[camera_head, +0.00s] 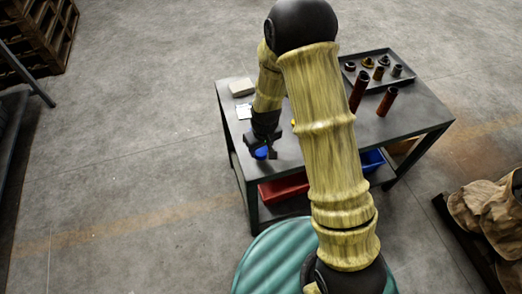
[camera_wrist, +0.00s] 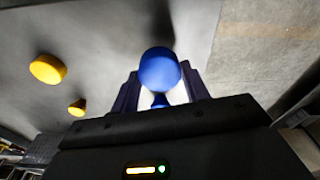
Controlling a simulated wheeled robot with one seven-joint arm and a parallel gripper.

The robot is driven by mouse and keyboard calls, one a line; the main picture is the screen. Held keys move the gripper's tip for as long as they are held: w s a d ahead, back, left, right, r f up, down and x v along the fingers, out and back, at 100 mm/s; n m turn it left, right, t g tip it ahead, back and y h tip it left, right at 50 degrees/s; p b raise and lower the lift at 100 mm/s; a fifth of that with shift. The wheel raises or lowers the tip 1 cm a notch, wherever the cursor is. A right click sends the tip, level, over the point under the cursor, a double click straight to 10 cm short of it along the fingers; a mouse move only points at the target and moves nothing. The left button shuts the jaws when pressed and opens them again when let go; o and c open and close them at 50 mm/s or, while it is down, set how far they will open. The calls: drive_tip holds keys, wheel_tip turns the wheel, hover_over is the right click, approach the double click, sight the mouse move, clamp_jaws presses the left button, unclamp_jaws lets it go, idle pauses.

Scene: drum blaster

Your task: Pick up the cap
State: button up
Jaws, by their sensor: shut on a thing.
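A blue cap (camera_wrist: 159,70) with a rounded top and a narrower part below it sits between the two fingers in the wrist view. It also shows as a small blue patch under my gripper in the head view (camera_head: 262,153). My gripper (camera_head: 266,148) is shut on the blue cap near the left front part of the dark table (camera_head: 405,122). Whether the cap touches the tabletop is hard to tell. Two yellow caps, a larger one (camera_wrist: 47,69) and a smaller one (camera_wrist: 77,107), lie to the left in the wrist view, apart from my gripper.
A tray (camera_head: 399,84) with several small parts stands at the table's back right. Two reddish-brown tubes (camera_head: 387,101) (camera_head: 359,91) stand in front of it. A pale block (camera_head: 241,88) lies at the back left. Red (camera_head: 284,188) and blue (camera_head: 372,160) bins sit below. My arm hides the table's middle.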

sight(262, 150)
wheel_tip(262, 150, up, 8)
idle(0.7)
drive_tip(key=w+d+f+m, duration=0.1)
drive_tip(key=d, duration=0.3)
drive_tip(key=w+d+f+m, duration=0.2)
drive_tip(key=d, duration=0.3)
drive_tip(key=w+d+f+m, duration=0.1)
drive_tip(key=d+f+m, duration=0.1)
drive_tip(key=d, duration=0.2)
drive_tip(key=shift+w+d+f+h, duration=0.15)
drive_tip(key=shift+w+d+h, duration=0.05)
drive_tip(key=shift+d+h, duration=0.1)
drive_tip(key=shift+s, duration=0.2)
